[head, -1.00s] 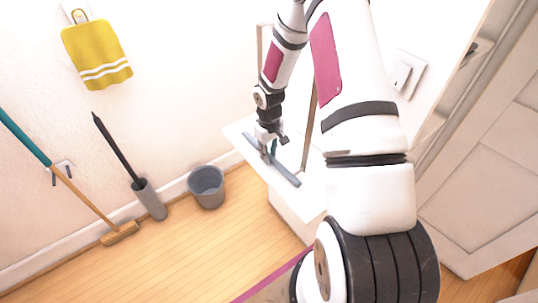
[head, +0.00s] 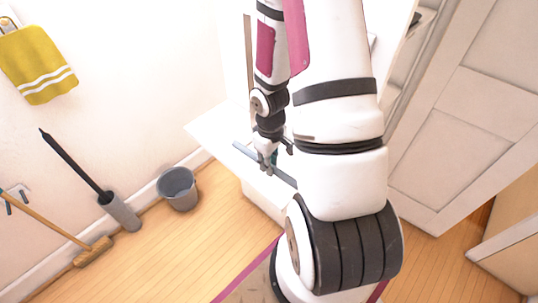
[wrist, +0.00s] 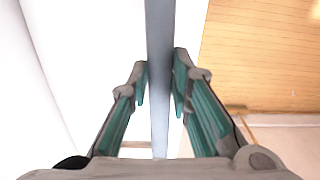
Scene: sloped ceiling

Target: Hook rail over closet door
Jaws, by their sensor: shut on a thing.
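The rail is a long, thin grey bar (head: 287,180), seen over the white tabletop in the head view. It also runs lengthwise up the middle of the wrist view (wrist: 160,40). My gripper (head: 267,161) is shut on the rail near its middle. In the wrist view its two teal-lined fingers (wrist: 160,85) stand on either side of the bar. My arm hides part of the area around the rail. A pale panelled door (head: 470,130) stands at the right, apart from the rail; I cannot tell whether it is the closet door.
A white table (head: 212,126) stands against the wall under my gripper. A grey bucket (head: 177,190), a brush in a grey holder (head: 122,212) and a wooden broom (head: 92,252) line the left wall. A yellow towel (head: 38,65) hangs above. Wooden floor (head: 180,260) is clear in front.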

